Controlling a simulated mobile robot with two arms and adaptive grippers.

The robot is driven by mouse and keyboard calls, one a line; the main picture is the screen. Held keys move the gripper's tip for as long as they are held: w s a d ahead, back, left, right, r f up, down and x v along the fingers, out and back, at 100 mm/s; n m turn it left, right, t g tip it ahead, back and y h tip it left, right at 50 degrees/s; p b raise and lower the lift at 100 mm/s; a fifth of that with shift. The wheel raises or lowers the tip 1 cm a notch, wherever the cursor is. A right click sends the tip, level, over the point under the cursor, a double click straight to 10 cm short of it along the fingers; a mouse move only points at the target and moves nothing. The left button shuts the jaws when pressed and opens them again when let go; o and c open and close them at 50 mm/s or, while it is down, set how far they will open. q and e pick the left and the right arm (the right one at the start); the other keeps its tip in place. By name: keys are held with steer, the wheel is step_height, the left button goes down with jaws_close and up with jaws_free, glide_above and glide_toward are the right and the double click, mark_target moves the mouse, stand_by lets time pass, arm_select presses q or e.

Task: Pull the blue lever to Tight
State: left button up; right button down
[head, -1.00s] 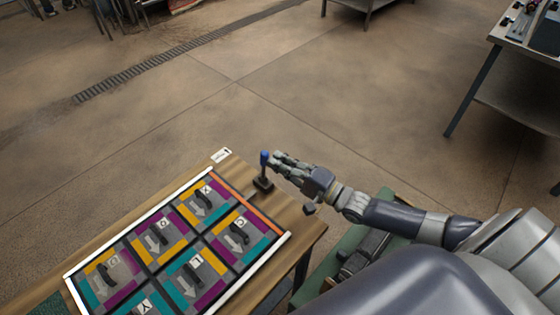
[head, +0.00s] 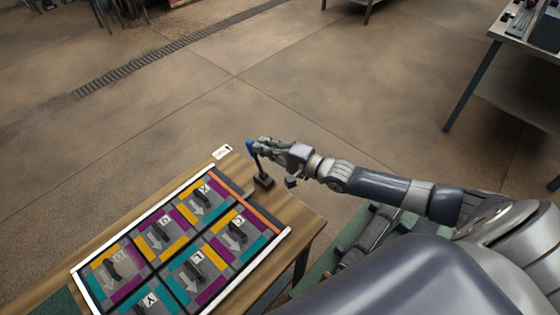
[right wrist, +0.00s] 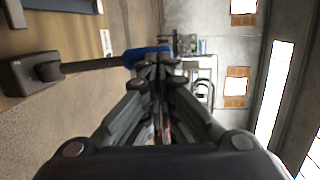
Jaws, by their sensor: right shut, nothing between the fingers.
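The blue lever (head: 250,147) stands on a dark base (head: 263,181) near the far right corner of the wooden table, and its shaft tilts to the left. In the right wrist view the blue handle (right wrist: 146,53) lies across the fingertips, with its dark shaft running left to the base (right wrist: 30,72). My right gripper (head: 261,147) is shut, with its fingertips against or very close to the blue handle; nothing is between the fingers. A small white label (head: 221,152) lies on the table edge behind the lever; its text is too small to read. My left gripper is not in view.
A framed board (head: 246,193) with coloured squares, arrows and several dark handles covers much of the wooden table (head: 310,223). A workbench (head: 487,42) stands at the upper right.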

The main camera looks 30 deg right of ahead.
steer(key=shift+b+x, duration=0.85)
steer(key=shift+x, duration=0.35)
steer(key=shift+d, duration=0.15)
steer(key=v, duration=1.2)
